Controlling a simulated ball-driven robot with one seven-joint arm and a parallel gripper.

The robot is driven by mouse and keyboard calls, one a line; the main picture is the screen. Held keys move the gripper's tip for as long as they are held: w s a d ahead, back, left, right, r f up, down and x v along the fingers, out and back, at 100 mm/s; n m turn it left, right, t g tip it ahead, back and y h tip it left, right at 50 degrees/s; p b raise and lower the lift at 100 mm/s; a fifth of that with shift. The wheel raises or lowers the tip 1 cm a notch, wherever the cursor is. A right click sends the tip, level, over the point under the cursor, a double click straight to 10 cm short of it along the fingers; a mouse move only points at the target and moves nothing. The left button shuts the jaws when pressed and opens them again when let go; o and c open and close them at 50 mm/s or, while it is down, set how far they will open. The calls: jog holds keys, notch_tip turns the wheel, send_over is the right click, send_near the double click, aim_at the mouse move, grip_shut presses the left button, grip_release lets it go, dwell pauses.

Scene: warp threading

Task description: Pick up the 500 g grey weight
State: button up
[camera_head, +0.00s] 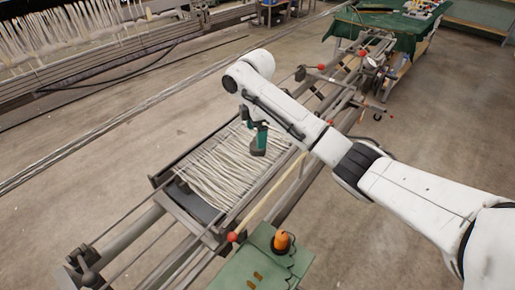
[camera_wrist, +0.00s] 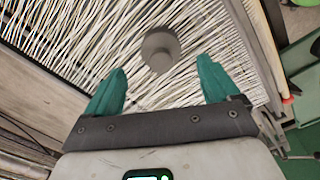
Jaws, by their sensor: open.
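A grey weight (camera_wrist: 158,48), round with a small knob, sits on the pale threads (camera_wrist: 60,30) in the wrist view. No mass marking on it is legible. My gripper (camera_wrist: 161,68) has two teal fingers spread apart, with nothing between them touching. The weight lies between and just beyond the fingertips, roughly centred. In the head view my gripper (camera_head: 258,145) hangs pointing down over the thread bed (camera_head: 215,180). I cannot clearly make out the weight there, as the fingers cover that spot.
The thread bed has a dark metal frame (camera_head: 187,212) with rails running along it. A green table (camera_head: 248,262) with an orange-topped object (camera_head: 281,241) stands at the front. A green-covered table (camera_head: 390,27) is at the back right. Open concrete floor lies around.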

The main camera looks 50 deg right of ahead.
aim_at(254, 151)
jog(key=shift+s+d+f+p, duration=0.15)
jog(key=shift+f+p, duration=0.15)
jog(key=shift+f, duration=1.3)
jog(key=shift+s+d+f+p, duration=0.1)
jog(key=shift+f+p, duration=0.2)
jog(key=shift+f, duration=1.25)
jog(key=c, duration=1.5)
jog(key=shift+c, duration=0.3)
